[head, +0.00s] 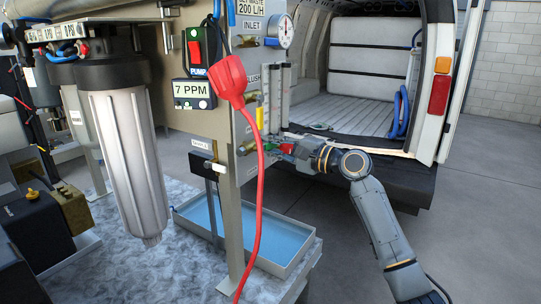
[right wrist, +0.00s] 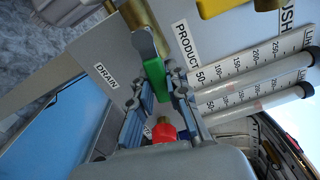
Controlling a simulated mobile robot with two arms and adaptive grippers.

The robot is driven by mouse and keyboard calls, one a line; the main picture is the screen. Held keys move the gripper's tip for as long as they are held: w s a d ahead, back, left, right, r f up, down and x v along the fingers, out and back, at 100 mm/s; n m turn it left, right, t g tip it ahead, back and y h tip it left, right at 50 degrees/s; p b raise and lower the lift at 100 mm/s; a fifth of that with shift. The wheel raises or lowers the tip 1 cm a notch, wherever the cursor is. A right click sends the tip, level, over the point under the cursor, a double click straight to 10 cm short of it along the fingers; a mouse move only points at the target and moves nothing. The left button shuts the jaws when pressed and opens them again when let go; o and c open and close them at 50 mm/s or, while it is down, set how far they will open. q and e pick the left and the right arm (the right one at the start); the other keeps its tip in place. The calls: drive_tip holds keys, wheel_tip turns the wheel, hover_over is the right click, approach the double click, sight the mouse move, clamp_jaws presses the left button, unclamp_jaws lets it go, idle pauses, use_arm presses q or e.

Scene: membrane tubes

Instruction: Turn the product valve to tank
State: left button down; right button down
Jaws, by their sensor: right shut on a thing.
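The product valve's green handle (right wrist: 154,80) shows in the right wrist view, below a grey rounded part (right wrist: 144,43) and a brass fitting (right wrist: 134,14). Its panel carries a PRODUCT label (right wrist: 186,43) on the right and a DRAIN label (right wrist: 106,76) on the left. My right gripper (right wrist: 160,92) is shut on the green handle, with one finger on each side. A red piece (right wrist: 164,132) sits between the fingers, nearer the palm. In the head view my right gripper (head: 287,149) is at the panel's right side, where the handle is mostly hidden. My left gripper is not in view.
Flow tubes (right wrist: 254,88) stand close beside the right gripper. A red plug (head: 231,80) and its cable (head: 260,190) hang in front of the panel. A tray of blue water (head: 285,262) lies below. An open van (head: 365,110) stands behind.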

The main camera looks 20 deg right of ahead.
drive_tip(key=shift+r+n+b, duration=0.35)
drive_tip(key=shift+n, duration=0.55)
drive_tip(key=c, duration=1.3)
unclamp_jaws()
drive_tip(key=v, duration=1.2)
